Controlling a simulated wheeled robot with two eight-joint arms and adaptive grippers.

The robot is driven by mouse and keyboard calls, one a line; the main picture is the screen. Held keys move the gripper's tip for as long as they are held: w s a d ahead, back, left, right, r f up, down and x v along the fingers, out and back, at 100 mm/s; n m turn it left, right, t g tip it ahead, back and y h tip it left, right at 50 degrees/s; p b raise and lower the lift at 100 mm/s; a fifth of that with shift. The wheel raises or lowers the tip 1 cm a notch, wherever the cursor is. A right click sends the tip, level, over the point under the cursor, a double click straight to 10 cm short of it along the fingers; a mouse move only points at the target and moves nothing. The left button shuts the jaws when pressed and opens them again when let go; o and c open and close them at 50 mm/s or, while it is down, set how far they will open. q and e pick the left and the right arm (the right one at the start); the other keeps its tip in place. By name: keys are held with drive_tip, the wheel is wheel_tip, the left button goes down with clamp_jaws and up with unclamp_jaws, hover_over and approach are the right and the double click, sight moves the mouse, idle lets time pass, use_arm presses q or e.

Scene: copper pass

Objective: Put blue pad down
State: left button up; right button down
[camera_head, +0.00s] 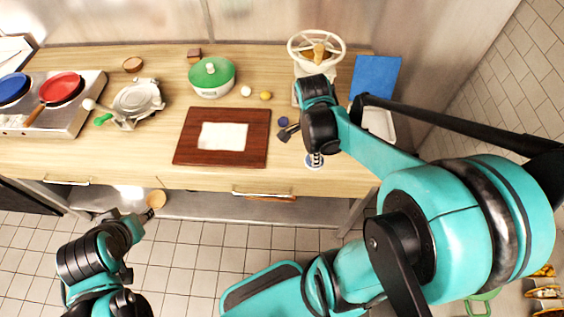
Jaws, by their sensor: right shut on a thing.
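A small dark blue round pad (283,121) shows above the wooden counter, to the right of the brown board. My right gripper (287,131) is at the pad, with its dark fingers shut on it. The wrist hides part of the fingers, and I cannot tell whether the pad touches the counter. My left gripper (151,213) is low at the front left, below the counter's front edge and away from the pad. Its fingers are too small to tell open from shut.
The brown board (183,151) with a white sheet (222,136) lies mid-counter. Pans sit left.

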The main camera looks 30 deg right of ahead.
drive_tip(key=shift+w+a+f, duration=0.2)
drive_tip(key=shift+w+a, duration=0.05)
drive_tip(key=w+f+b, duration=0.1)
drive_tip(key=w+f, duration=0.1)
drive_tip(key=w, duration=0.1)
drive_tip(key=w+a+f+b, duration=0.1)
drive_tip(key=w+f, duration=0.1)
drive_tip(key=w, duration=0.2)
drive_tip(key=w+a+f+b, duration=0.1)
drive_tip(key=w+f, duration=0.1)
drive_tip(key=w, duration=0.2)
drive_tip(key=shift+w+a+f, duration=0.15)
drive_tip(key=shift+a+f, duration=0.05)
drive_tip(key=shift+f, duration=0.2)
wheel_tip(320, 180, down, 3)
drive_tip(key=shift+f+b, duration=0.2)
drive_tip(key=shift+b, duration=0.5)
drive_tip(key=shift+f, duration=0.25)
drive_tip(key=shift+f, duration=0.15)
drive_tip(key=c, duration=1.3)
unclamp_jaws()
drive_tip(key=shift+o, duration=0.2)
